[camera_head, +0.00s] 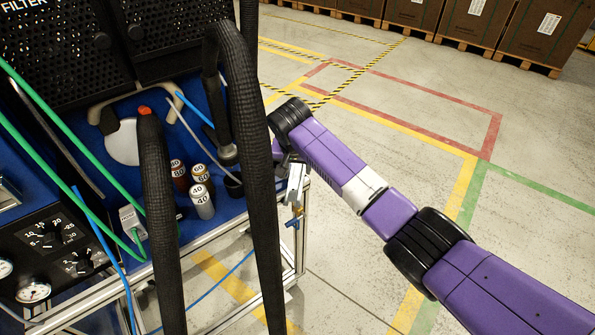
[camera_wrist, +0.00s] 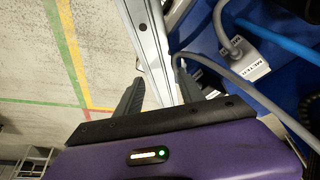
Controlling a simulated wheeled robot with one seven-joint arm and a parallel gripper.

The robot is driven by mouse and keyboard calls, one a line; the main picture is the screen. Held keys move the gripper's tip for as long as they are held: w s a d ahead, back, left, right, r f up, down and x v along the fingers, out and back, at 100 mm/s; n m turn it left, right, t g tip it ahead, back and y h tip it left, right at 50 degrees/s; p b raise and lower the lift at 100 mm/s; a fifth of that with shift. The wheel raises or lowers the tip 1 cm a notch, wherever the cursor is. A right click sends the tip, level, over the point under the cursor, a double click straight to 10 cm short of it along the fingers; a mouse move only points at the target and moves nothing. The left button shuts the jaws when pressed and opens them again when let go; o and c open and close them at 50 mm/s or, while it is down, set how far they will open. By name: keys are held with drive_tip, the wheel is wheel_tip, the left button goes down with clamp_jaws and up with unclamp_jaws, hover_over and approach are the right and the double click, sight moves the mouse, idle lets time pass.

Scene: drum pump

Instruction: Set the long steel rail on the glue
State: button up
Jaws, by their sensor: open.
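My gripper (camera_head: 294,188) is at the right edge of the blue-topped cart, partly hidden by a thick black hose in the head view. In the wrist view its two dark fingers (camera_wrist: 160,80) are apart. A long pale metal bar (camera_wrist: 150,35) runs from the top edge down between the fingers in the picture. I cannot tell whether it is the steel rail or the cart's frame, or whether it touches a finger. I cannot make out any glue in either view.
Black hoses (camera_head: 250,170) hang in front of the cart frame (camera_head: 302,250). Several numbered cans (camera_head: 201,203) stand on the blue top. A grey plug with a cable (camera_wrist: 243,58) is right of the fingers. Boxes on pallets (camera_head: 475,22) stand far back; the floor at right is clear.

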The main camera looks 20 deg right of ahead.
clamp_jaws()
drive_tip(key=shift+r, duration=0.1)
idle(0.4)
